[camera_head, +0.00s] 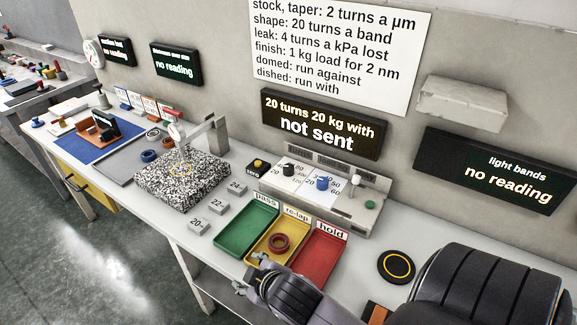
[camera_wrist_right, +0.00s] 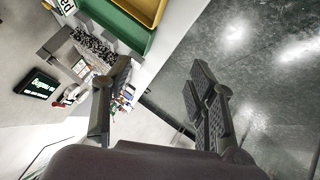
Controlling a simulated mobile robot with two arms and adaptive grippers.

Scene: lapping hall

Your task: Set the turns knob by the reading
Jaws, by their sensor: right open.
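The control panel (camera_head: 368,212) stands against the wall at the back of the bench. It carries a dark knob (camera_head: 289,169) and a blue knob (camera_head: 322,183), each on a white dial, and a white-topped lever (camera_head: 354,187). The display above (camera_head: 325,125) reads "20 turns 20 kg with not sent". My right gripper (camera_head: 250,273) is open and empty at the bench's front edge, before the yellow tray and apart from the panel. It shows in the wrist view (camera_wrist_right: 160,75). My left gripper is out of view.
The wall chart (camera_head: 340,45) reads "stock, taper: 2 turns a µm" and "shape: 20 turns a band". Green (camera_head: 230,243), yellow (camera_head: 257,253) and red (camera_head: 305,270) trays lie before the panel; a red ring (camera_head: 280,244) is in the yellow one. The light bands display (camera_head: 505,172) reads "no reading".

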